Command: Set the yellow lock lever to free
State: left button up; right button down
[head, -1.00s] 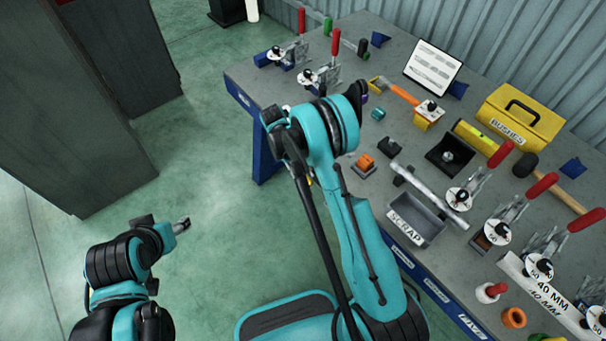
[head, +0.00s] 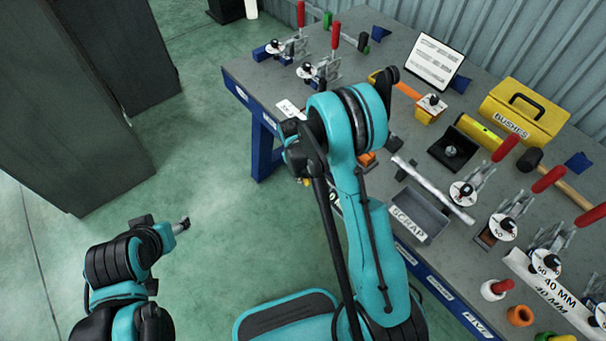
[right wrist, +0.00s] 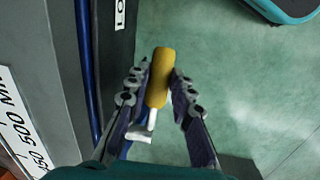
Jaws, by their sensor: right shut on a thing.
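The yellow lock lever (right wrist: 157,77) shows in the right wrist view as a yellow grip on a pale metal stem. It sits beside the bench edge, above the green floor. My right gripper (right wrist: 159,86) has its two fingers on either side of the yellow grip and is shut on it. In the head view my right arm hides this gripper and the lever. My left gripper (head: 183,225) is at the lower left of the head view, over bare floor and away from the bench. Its jaws are too small to read.
The grey bench (head: 395,45) carries red-handled clamps (head: 335,40), a scrap tray (head: 417,212), a yellow bushes box (head: 525,112) and a mallet (head: 555,178). A dark cabinet (head: 60,120) stands at left. The floor between is clear.

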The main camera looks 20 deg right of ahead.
jog(key=shift+w+f+t+y+b, duration=0.15)
jog(key=shift+f+t+y+b, duration=0.25)
jog(key=shift+f+t+b, duration=0.75)
jog(key=shift+r+t, duration=0.25)
jog(key=c, duration=1.6)
grip_release()
jog(key=v, duration=1.2)
jog(key=shift+c, duration=0.2)
